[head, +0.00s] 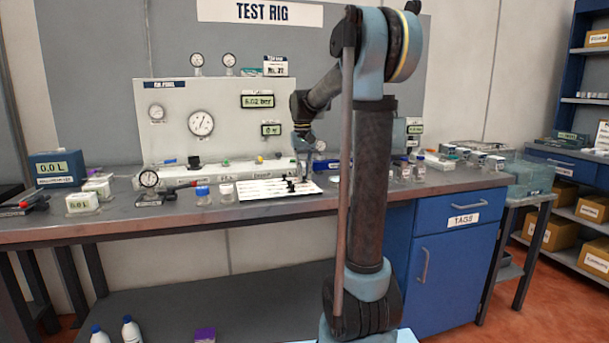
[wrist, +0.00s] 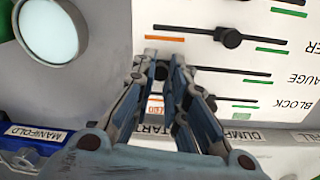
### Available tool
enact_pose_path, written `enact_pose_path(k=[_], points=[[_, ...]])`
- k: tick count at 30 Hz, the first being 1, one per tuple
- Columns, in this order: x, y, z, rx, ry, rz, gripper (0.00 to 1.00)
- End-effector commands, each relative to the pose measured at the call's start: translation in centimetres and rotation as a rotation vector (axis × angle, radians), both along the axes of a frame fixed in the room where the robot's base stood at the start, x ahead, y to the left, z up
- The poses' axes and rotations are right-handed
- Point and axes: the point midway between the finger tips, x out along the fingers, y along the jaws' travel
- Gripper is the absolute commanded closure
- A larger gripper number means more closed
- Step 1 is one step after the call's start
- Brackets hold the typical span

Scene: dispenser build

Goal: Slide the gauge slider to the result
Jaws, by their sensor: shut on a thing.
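The white slider board (head: 254,193) lies on the bench in the head view, with several black sliders on it. In the wrist view the board (wrist: 205,52) shows rows labelled GAUGE and BLOCK, with slots and orange and green marks. My gripper (wrist: 163,62) is shut at the left part of the GAUGE row, on the gauge slider. The fingers mostly hide its dark knob. The gauge row's green mark (wrist: 257,82) lies to the right of the fingers. In the head view my gripper (head: 304,177) is low over the board, its tips too small to make out.
Another black slider knob (wrist: 230,38) sits in the row above. A round gauge (wrist: 52,28) is close at the upper left in the wrist view.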

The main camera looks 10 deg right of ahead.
Motion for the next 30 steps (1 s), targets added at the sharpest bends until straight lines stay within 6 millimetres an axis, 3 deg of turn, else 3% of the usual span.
enact_pose_path(k=[2,3,5,6,19,30], points=[[0.2,-0.3,0.1,-0.007,-0.004,-0.003,1.00],[0.2,-0.3,0.1,-0.007,-0.004,-0.004,0.80],[0.2,-0.3,0.1,-0.007,-0.004,-0.003,0.66],[0.2,-0.3,0.1,-0.006,-0.004,-0.003,0.65],[0.1,0.0,0.8,-0.004,-0.002,0.000,0.65],[0.2,0.3,7.1,-0.005,-0.002,0.000,0.65]])
